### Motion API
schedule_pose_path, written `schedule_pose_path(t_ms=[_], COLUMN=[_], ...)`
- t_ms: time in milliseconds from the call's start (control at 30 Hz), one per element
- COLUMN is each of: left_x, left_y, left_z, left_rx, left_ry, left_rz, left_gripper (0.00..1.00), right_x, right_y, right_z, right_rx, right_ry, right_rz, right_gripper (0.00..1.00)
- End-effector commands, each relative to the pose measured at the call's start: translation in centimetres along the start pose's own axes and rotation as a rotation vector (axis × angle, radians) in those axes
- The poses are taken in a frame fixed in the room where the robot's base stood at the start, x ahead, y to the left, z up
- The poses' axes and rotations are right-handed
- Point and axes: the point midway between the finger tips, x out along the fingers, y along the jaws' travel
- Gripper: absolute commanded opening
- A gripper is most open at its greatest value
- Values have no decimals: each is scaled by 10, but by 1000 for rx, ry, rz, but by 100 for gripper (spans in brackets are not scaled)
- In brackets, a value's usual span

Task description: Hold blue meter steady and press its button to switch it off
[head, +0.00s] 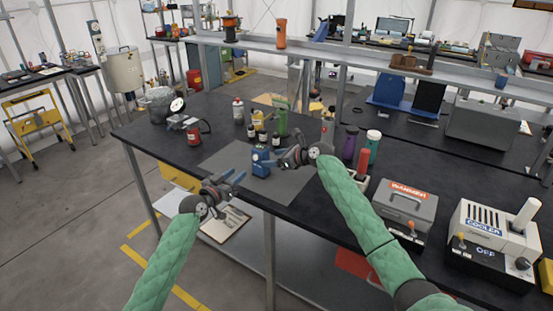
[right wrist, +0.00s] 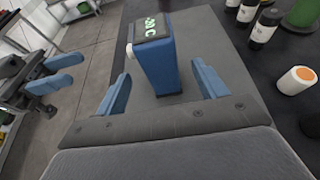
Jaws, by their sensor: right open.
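The blue meter (head: 261,162) stands upright on a grey mat on the dark table. In the right wrist view the meter (right wrist: 160,68) shows green digits on its dark top and a small white button (right wrist: 129,50) on its left side. My right gripper (right wrist: 162,86) is open. Its fingers appear on either side of the meter with a gap at each side; neither visibly touches it. My left gripper (head: 234,182) is open and empty, left of and nearer than the meter, by the table's front edge. Its two separated fingers also show in the right wrist view (right wrist: 57,72).
Dark bottles (head: 262,137), a green bottle (head: 283,122) and a white bottle (head: 238,110) stand behind the meter. A red can (head: 194,135) is to the left. Purple and teal bottles (head: 372,140), a grey toolbox (head: 404,208) and a cooler (head: 490,240) are right. Bare mat lies left of the meter.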

Motion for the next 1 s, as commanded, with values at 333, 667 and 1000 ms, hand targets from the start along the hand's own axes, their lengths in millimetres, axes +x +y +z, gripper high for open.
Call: schedule_pose_path(t_ms=[333, 667, 1000], left_x=[0, 0, 0], left_y=[0, 0, 0], left_z=[0, 0, 0], left_rx=[0, 0, 0], left_ry=[0, 0, 0], left_rz=[0, 0, 0], left_gripper=[36, 36, 36], right_x=[47, 68, 69], right_y=[0, 0, 0], right_z=[1, 0, 0], right_rx=[-1, -2, -2], right_ry=[-1, -1, -1], right_rz=[0, -1, -1], right_gripper=[71, 71, 53])
